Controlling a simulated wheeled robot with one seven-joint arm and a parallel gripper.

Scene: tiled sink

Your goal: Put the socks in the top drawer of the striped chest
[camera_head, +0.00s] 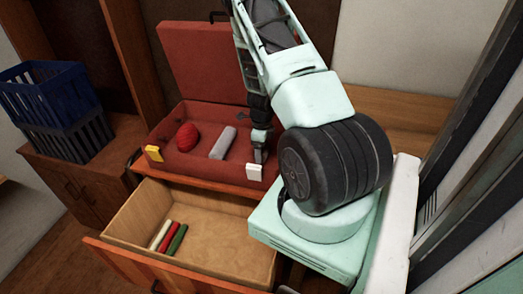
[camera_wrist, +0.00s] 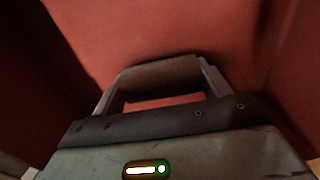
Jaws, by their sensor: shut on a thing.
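An open red case (camera_head: 193,175) stands behind and above a pulled-out wooden drawer (camera_head: 212,233) with an orange-brown front. In the case lie a red rounded bundle (camera_head: 187,138) and a grey roll (camera_head: 222,143). I cannot tell which of these are socks. My gripper (camera_head: 260,155) reaches down into the right part of the case. In the wrist view my gripper (camera_wrist: 160,90) is shut on a grey-brown soft-looking thing (camera_wrist: 160,73) between its fingers. The held thing is hard to make out in the head view.
Red, white and green sticks (camera_head: 168,238) lie at the drawer's left; the rest of its floor is bare. The raised case lid (camera_head: 195,62) stands at the back.

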